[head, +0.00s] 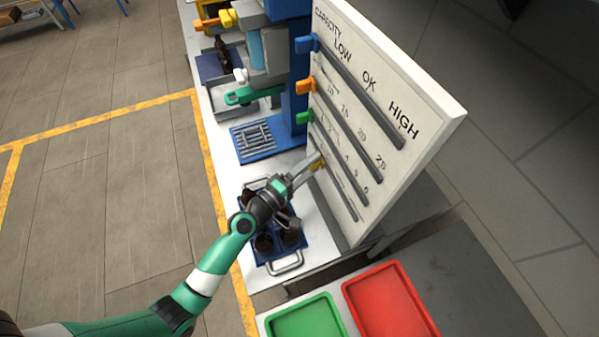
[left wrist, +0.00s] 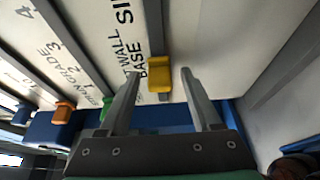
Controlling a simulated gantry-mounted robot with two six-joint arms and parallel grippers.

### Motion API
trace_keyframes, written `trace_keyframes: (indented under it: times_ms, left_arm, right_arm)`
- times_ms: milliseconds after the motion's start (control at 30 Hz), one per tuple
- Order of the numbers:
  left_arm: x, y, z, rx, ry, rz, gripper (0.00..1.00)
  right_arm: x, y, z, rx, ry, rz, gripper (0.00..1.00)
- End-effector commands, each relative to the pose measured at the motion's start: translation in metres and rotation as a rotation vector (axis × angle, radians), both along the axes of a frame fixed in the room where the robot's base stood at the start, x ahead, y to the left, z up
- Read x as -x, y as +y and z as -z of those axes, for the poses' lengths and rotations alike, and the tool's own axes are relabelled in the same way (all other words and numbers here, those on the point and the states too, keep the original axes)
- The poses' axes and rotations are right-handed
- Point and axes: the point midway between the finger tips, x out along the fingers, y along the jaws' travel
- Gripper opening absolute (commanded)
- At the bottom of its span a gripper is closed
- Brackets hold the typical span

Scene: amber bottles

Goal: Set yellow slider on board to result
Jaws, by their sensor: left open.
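The white board (head: 420,100) stands tilted in the head view, with several dark slots. The yellow slider (head: 317,163) is at the left end of its slot, low on the board. My left gripper (head: 313,166) reaches it from the lower left and partly covers it. In the left wrist view the yellow slider (left wrist: 160,74) shows between the two spread fingers of my left gripper (left wrist: 161,74), with a gap on each side. The gripper is open and holds nothing. My right gripper is in neither view.
Blue (head: 306,44), orange (head: 305,86) and green (head: 303,118) sliders sit at the left ends of the other slots. A blue tray (head: 292,252) with dark bottles lies below my arm. Green (head: 308,318) and red (head: 390,303) trays stand at the front.

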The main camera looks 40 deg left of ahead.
Motion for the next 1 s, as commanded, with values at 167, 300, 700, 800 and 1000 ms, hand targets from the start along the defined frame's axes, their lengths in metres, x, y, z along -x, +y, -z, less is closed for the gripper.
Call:
trace_keyframes:
  times_ms: [167,300,700,800,1000]
  left_arm:
    - [0.037,0.001,0.002,0.001,0.002,-0.002,0.65]
    - [0.071,0.003,0.003,0.001,0.002,-0.004,0.65]
    - [0.109,0.003,-0.001,0.0,-0.001,0.0,0.65]
    - [0.108,0.003,-0.001,0.0,-0.001,0.0,0.65]
    - [0.108,0.003,0.0,0.0,-0.001,0.0,0.65]
  right_arm:
    - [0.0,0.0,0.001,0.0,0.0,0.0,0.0]
    - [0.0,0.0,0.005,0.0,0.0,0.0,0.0]
    - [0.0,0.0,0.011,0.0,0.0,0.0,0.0]
    - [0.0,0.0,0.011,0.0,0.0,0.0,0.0]
    - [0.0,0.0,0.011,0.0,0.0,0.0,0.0]
